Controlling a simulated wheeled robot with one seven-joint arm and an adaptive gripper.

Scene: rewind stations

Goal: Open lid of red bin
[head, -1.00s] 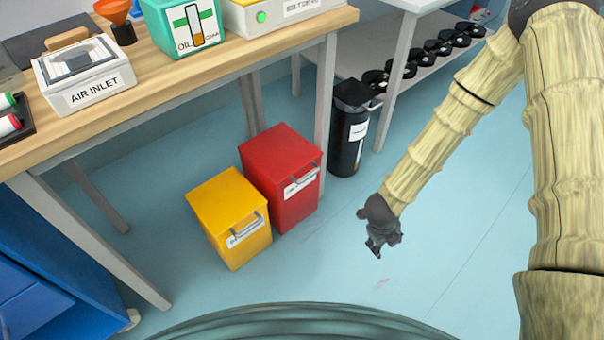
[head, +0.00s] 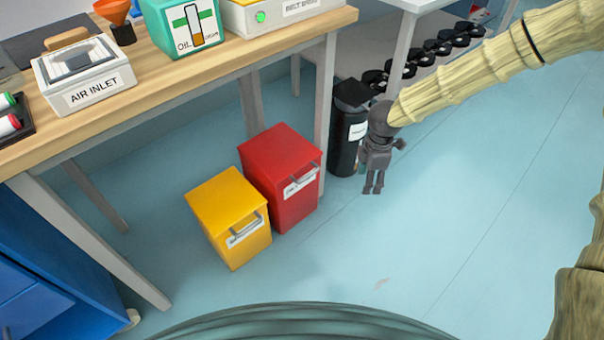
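The red bin (head: 282,180) stands on the floor by the table leg. Its lid (head: 279,151) is shut, and a grey bar handle (head: 303,178) shows on its front above a white label. My gripper (head: 373,190) hangs to the right of the red bin, in front of the black bin, pointing down and apart from the red bin. It holds nothing that I can see. Its fingers look close together, but they are too small to tell whether they are open or shut.
A yellow bin (head: 230,215) stands just left of the red one. A black bin (head: 347,135) stands behind my gripper. The wooden table (head: 170,95) overhangs behind the bins, with a metal leg (head: 327,100) close to the red bin. The floor in front and right is clear.

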